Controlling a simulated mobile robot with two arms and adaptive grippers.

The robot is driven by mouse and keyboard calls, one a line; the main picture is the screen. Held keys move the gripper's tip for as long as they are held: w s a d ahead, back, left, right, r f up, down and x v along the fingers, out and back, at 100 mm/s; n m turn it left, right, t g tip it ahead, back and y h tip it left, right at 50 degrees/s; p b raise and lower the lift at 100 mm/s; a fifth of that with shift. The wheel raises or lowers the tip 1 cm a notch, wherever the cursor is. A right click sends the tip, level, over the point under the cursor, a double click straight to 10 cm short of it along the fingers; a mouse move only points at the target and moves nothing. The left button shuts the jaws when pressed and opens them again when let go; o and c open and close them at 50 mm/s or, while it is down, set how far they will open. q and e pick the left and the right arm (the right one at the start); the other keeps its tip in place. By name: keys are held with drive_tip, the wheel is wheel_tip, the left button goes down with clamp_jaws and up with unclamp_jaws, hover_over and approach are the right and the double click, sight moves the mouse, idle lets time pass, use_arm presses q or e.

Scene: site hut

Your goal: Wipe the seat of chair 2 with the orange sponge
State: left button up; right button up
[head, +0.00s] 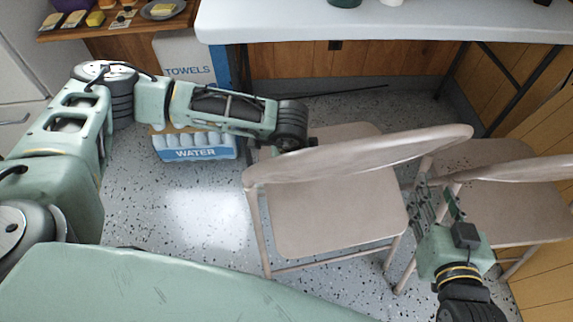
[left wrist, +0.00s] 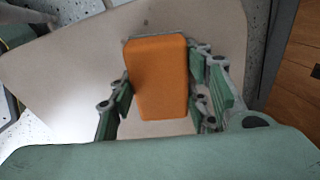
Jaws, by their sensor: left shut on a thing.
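My left gripper (head: 296,141) is at the far left part of the near folding chair's beige seat (head: 335,215), just beyond its curved backrest rail. The head view does not show the sponge. In the left wrist view the orange sponge (left wrist: 158,78) sits between the fingers of my left gripper, which is shut on it. The beige seat (left wrist: 60,65) lies beneath the sponge; I cannot tell whether they touch. My right gripper (head: 436,190) is open and empty, beside the right end of that chair. No label shows which chair is chair 2.
A second folding chair (head: 500,205) stands close on the right, behind my right gripper. A white table (head: 400,22) spans the back. A blue-and-white water pack (head: 195,146) and a towels box (head: 186,62) stand at the left. Speckled floor is clear left of the near chair.

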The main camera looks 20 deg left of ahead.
sight(315, 164)
use_arm(q)
drive_tip(key=shift+w+d+f+b, duration=0.1)
drive_tip(key=shift+w+d+b, duration=0.45)
drive_tip(key=shift+d, duration=0.3)
drive_tip(key=shift+w+d, duration=0.45)
drive_tip(key=shift+d, duration=0.1)
drive_tip(key=shift+w+d+b, duration=0.3)
drive_tip(key=shift+d+b, duration=0.15)
drive_tip(key=shift+b, duration=0.05)
drive_tip(key=shift+w+d+f+b, duration=0.1)
drive_tip(key=shift+w+d+b, duration=0.25)
drive_tip(key=shift+d, duration=0.3)
drive_tip(key=shift+c, duration=0.5)
drive_tip(key=shift+w+d, duration=0.3)
use_arm(e)
wheel_tip(315, 164, up, 14)
drive_tip(key=a+t+y, duration=0.1)
drive_tip(key=t+y, duration=0.1)
drive_tip(key=t, duration=0.5)
drive_tip(key=shift+s+a+t+y, duration=0.3)
drive_tip(key=shift+a+t+y, duration=0.05)
drive_tip(key=shift+t+y, duration=0.05)
